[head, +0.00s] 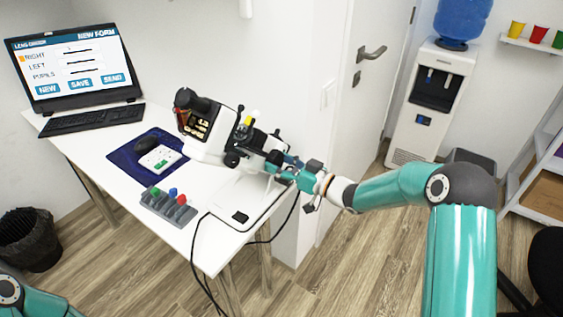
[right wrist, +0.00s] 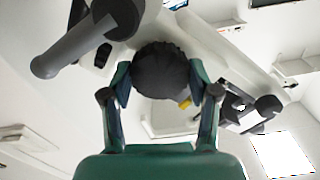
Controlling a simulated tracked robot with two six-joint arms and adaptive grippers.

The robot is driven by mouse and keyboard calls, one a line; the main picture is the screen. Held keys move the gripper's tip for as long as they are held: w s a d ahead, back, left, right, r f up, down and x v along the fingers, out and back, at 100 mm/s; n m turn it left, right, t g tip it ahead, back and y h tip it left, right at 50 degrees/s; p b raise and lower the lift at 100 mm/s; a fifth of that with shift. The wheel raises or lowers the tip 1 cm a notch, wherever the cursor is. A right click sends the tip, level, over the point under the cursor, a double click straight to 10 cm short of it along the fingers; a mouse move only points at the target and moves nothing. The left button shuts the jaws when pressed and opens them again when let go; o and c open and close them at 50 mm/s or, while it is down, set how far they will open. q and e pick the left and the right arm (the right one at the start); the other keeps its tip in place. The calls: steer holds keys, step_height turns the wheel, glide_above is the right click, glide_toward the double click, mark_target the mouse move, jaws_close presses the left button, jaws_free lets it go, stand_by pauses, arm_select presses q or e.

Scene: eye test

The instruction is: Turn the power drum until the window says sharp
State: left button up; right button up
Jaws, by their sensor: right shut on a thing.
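The lens meter (head: 208,138), a white device with a black eyepiece, stands on the white table. In the right wrist view the power drum (right wrist: 160,68) is a dark round ribbed knob. My right gripper (head: 279,162) reaches the device's right side in the head view. In the right wrist view its fingers (right wrist: 160,84) are shut on the drum, one on each side. In the head view the gripper largely hides the drum. I cannot make out any word in a window on the device. Of my left arm only a link shows at the bottom left; its gripper is out of view.
A laptop (head: 75,68) shows a form with RIGHT, LEFT and PUPILS lines. A blue mat (head: 124,154) carries a mouse and a white pad. A grey rack (head: 169,209) with coloured pieces stands near the front edge. A black cable (head: 195,262) hangs off the table.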

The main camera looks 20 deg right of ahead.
steer(key=shift+d+r+m, duration=0.1)
steer(key=shift+m, duration=1)
steer(key=o, duration=1.2)
steer(key=v, duration=1.2)
steer(key=shift+w, duration=0.1)
